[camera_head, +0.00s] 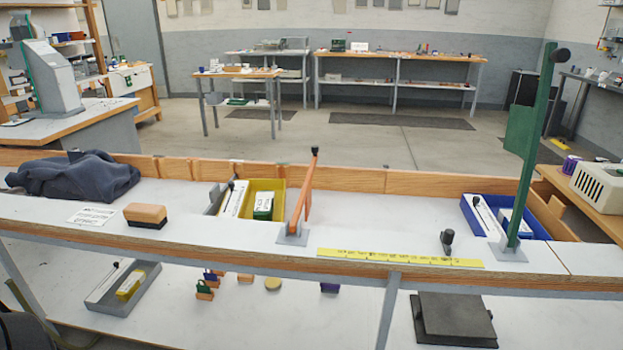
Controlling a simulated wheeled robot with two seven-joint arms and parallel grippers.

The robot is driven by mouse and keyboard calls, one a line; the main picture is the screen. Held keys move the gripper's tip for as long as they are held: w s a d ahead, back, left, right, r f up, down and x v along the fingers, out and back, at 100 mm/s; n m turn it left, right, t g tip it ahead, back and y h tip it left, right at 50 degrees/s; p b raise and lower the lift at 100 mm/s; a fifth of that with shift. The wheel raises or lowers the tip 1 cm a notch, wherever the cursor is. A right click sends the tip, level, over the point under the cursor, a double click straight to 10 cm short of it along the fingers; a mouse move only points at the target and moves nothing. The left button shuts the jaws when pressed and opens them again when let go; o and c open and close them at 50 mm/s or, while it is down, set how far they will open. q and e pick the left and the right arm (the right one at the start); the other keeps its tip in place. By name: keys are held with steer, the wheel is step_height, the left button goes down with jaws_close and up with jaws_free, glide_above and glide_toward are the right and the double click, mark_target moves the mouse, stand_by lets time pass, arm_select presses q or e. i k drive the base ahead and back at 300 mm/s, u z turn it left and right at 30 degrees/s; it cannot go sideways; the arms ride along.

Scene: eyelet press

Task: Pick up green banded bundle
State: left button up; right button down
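Two things with green show, and I cannot tell for certain which is the green banded bundle. A small orange piece with a dark green top (204,289) stands on the lower white surface, left of the middle. A green block with a white label (263,206) sits in the yellow bin (280,187) on the upper bench. Neither of my grippers shows in this view.
Near the small green-topped piece are a purple-and-orange piece (211,276), a yellow disc (273,284) and a grey tray (148,276). The bench's front edge (345,267) runs above them. An orange lever (304,200) and a green lever (525,140) stand upright.

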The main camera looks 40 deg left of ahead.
mark_target(263, 206)
steer(key=z, duration=0.75)
steer(key=i, duration=1.45)
steer(key=u, duration=3.7)
